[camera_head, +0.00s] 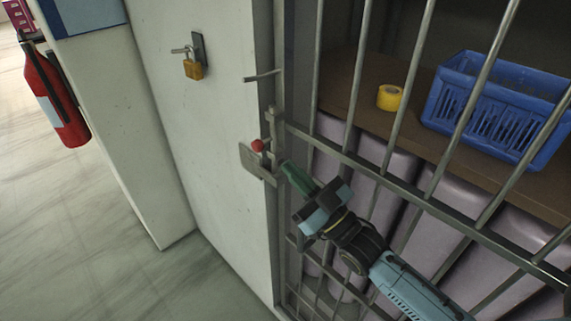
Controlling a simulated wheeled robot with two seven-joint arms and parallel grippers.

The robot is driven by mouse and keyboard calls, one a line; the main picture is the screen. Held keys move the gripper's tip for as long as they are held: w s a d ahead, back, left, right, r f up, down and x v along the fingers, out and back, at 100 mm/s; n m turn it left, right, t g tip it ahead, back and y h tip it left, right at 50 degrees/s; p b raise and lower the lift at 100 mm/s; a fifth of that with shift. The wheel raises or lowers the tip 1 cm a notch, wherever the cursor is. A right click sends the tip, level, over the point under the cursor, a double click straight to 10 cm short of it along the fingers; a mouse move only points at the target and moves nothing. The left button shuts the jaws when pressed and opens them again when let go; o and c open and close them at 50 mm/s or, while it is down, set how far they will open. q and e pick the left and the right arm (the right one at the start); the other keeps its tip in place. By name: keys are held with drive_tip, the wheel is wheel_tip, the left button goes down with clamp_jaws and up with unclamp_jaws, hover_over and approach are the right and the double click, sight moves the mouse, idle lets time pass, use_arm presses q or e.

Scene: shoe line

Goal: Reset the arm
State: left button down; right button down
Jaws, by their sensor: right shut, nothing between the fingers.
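My right gripper (298,177) reaches in from the lower right in front of the barred gate (362,163). Its green fingers are shut and empty, with their tips close to the latch plate (257,163) at the gate's left edge. A red knob (258,145) sits on the latch just above and left of the fingertips. I cannot tell whether the fingers touch the latch. My left gripper is not in view.
A yellow padlock (193,69) hangs on a hasp on the white wall (170,130). A red fire extinguisher (55,100) is at the left. Behind the bars, a yellow tape roll (390,97) and a blue basket (492,108) sit on a brown shelf (345,80). The floor (80,220) at lower left is clear.

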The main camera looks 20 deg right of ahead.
idle(0.5)
drive_tip(key=s+f+m+g+h, duration=0.25)
drive_tip(key=f+g+h, duration=0.2)
drive_tip(key=f, duration=0.25)
drive_tip(key=s+f+m+g+h, duration=0.1)
drive_tip(key=s+f+g+h, duration=0.2)
drive_tip(key=f+g, duration=0.25)
drive_tip(key=s+d+f+m+g+h, duration=0.1)
drive_tip(key=s+f+g, duration=0.25)
drive_tip(key=s, duration=0.45)
drive_tip(key=s+d+f+m+g+h, duration=0.1)
drive_tip(key=s+f+g, duration=0.25)
drive_tip(key=s, duration=0.45)
wheel_tip(320, 180, down, 27)
drive_tip(key=s+g+b, duration=0.2)
drive_tip(key=b, duration=0.1)
drive_tip(key=s+d+f+g+b, duration=0.1)
drive_tip(key=s+d+f+b, duration=0.1)
drive_tip(key=s+f, duration=1.5)
drive_tip(key=shift+d+f+n+g+b, duration=0.3)
drive_tip(key=shift+d+f+n+b, duration=0.1)
drive_tip(key=shift+f+b, duration=0.35)
